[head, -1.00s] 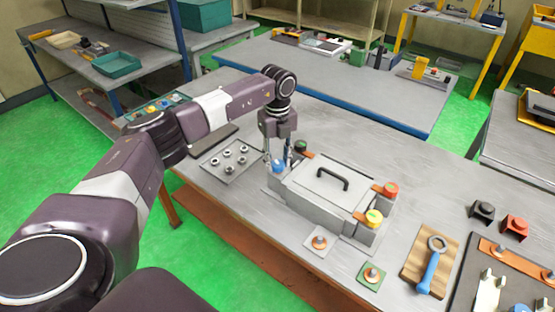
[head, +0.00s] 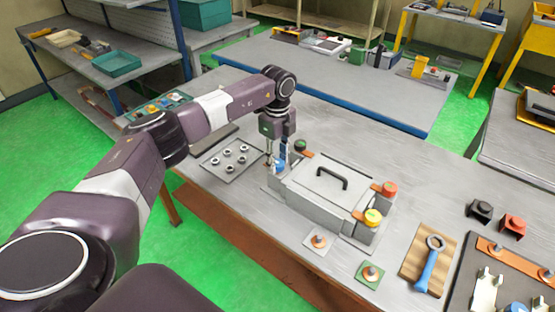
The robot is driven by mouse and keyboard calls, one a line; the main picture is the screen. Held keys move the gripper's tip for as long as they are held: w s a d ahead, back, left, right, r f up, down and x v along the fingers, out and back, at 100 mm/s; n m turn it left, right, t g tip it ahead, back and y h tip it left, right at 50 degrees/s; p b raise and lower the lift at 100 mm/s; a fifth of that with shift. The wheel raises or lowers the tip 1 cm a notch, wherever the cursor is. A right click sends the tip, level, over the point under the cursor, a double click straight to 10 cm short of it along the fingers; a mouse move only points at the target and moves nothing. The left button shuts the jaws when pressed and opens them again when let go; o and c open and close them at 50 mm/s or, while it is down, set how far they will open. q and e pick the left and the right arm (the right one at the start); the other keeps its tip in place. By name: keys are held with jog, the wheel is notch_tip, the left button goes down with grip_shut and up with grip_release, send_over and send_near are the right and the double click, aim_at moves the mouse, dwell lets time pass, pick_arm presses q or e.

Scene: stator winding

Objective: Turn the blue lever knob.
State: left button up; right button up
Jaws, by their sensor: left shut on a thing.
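The blue lever knob (head: 279,168) is at the left end of the grey box-shaped fixture (head: 325,190) on the workbench. My left gripper (head: 277,162) points straight down over it, with its fingers shut on the knob. The fingers hide part of the knob, and its lever is hard to make out. My right gripper is not in view.
The fixture has a black handle on its lid, a red knob (head: 389,189) and a yellow knob (head: 373,216) on its right. A plate with several metal nuts (head: 232,157) lies to its left. A blue-handled wrench (head: 430,270) lies on a wooden board at right.

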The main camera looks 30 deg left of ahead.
aim_at(277, 163)
pick_arm(q)
jog(key=shift+s+d+f, duration=0.1)
jog(key=shift+s+f, duration=0.15)
jog(key=shift+f, duration=0.1)
jog(key=o, duration=0.9)
jog(key=shift+o, duration=1.1)
jog(key=shift+w, duration=0.2)
jog(key=shift+r, duration=0.1)
notch_tip(277, 163, up, 12)
